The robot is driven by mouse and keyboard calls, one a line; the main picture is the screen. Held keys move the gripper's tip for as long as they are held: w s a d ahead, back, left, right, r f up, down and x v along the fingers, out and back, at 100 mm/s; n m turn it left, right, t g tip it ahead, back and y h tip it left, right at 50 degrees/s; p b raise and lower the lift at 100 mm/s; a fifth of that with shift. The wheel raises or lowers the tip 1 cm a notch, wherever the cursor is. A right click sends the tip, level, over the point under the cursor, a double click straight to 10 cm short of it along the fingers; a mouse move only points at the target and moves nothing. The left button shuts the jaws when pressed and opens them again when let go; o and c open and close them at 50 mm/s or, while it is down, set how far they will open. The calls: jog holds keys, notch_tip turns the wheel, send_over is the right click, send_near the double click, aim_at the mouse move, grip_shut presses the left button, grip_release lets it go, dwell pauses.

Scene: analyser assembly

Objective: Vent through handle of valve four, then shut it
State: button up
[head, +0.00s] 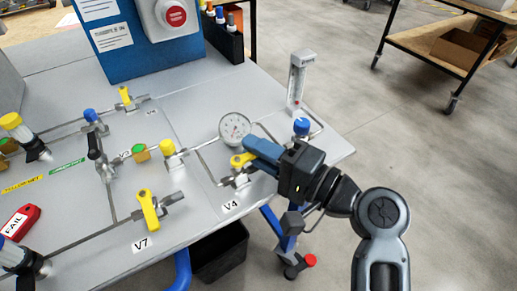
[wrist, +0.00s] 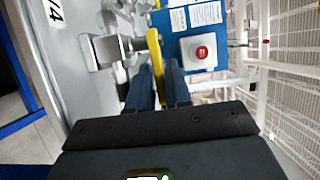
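Valve four (head: 238,179) sits at the right front of the panel, behind its V4 label (head: 231,206). Its yellow handle (head: 238,160) shows just left of my blue fingertips. In the wrist view the yellow handle (wrist: 154,50) runs down from the metal valve body (wrist: 104,50) side and lies between my two fingers. My gripper (wrist: 159,82) is closed around the handle, with little or no gap visible on either side. In the head view my gripper (head: 258,150) reaches in from the right and hides the handle's far end.
A round gauge (head: 235,128) stands just behind the valve. A blue-capped fitting (head: 301,126) and a flow tube (head: 297,80) are close by on the right. The V7 valve's yellow handle (head: 148,210) is to the left. A black bin (head: 220,255) stands below the table edge.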

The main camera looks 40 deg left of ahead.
jog(key=shift+o, duration=1.3)
jog(key=shift+t+p, duration=0.3)
jog(key=shift+t, duration=0.1)
jog(key=t, duration=0.1)
jog(key=m+t+p, duration=0.1)
jog(key=m+p, duration=0.1)
jog(key=shift+s+d+r+t, duration=0.15)
jog(key=shift+s+d+t, duration=0.15)
jog(key=shift+d+t, duration=0.1)
jog(key=m+t+p, duration=0.1)
jog(key=t+p, duration=0.1)
jog(key=m+t+h+p, duration=0.1)
jog(key=p, duration=0.1)
jog(key=d+m+t+h+p, duration=0.1)
jog(key=m+t+p, duration=0.1)
jog(key=shift+s+r+t, duration=0.15)
jog(key=shift+s+t, duration=0.15)
jog(key=shift+s, duration=0.1)
jog(key=s+d+f+t+h, duration=0.1)
jog(key=s+d+f+h, duration=0.1)
jog(key=d, duration=0.7)
jog(key=s+d+f+t+h, duration=0.2)
jog(key=s+d+h, duration=0.1)
jog(key=d, duration=0.5)
jog(key=s+d+f+t+h, duration=0.1)
jog(key=s+d+h, duration=0.2)
jog(key=d, duration=0.6)
jog(key=shift+s+d+f+h+b, duration=0.3)
jog(key=shift+s+d+f+b, duration=0.1)
jog(key=shift+s, duration=0.45)
